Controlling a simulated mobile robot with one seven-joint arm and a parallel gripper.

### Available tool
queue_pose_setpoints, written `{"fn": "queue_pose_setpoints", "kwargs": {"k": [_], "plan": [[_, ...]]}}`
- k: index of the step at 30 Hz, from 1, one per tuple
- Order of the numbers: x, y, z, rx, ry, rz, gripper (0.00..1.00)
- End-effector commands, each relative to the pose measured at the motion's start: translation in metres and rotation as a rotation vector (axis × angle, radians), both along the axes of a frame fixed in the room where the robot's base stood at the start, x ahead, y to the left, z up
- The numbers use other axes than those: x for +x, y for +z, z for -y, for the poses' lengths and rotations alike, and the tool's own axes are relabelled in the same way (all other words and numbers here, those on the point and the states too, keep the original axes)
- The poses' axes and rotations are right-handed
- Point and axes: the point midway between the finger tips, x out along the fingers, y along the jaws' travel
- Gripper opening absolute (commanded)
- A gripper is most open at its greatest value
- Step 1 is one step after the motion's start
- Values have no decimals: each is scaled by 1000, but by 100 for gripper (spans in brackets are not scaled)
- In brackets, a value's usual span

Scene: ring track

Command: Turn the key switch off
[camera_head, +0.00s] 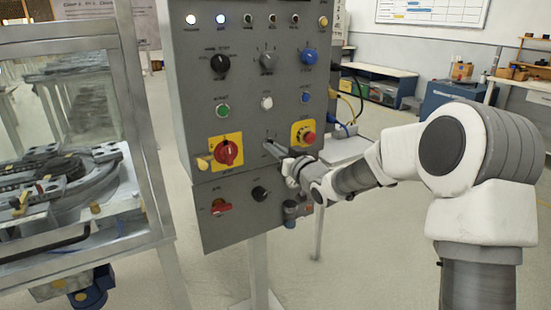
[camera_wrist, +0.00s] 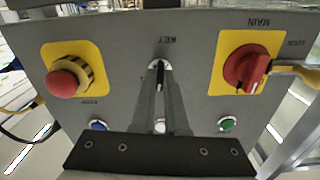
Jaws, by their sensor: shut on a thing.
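The key switch (camera_wrist: 157,66) is on the grey control panel, by the label "KEY", in the middle of the wrist view, which shows the panel upside down. My gripper (camera_wrist: 160,80) is shut on its key, with a finger on each side. The fingers hide most of the switch, so its exact turn is hard to tell. In the head view my gripper (camera_head: 273,150) reaches the panel from the right, between the red main switch and the emergency button, and covers the key.
The red main switch (camera_head: 226,152) on a yellow plate has a yellow padlock piece beside it. The red emergency button (camera_head: 304,134) is close right of my gripper. More knobs (camera_head: 267,62) and lamps fill the panel above. A glass-walled machine (camera_head: 75,140) stands left.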

Motion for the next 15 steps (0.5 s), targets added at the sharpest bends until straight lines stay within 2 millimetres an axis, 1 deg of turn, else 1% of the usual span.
{"fn": "queue_pose_setpoints", "kwargs": {"k": [1, 6, 15], "plan": [[0, -3, 0, -21, 0, 15, 0], [0, -1, 0, -79, 0, 55, 0], [0, 0, 1, -119, -1, 80, 0]]}}
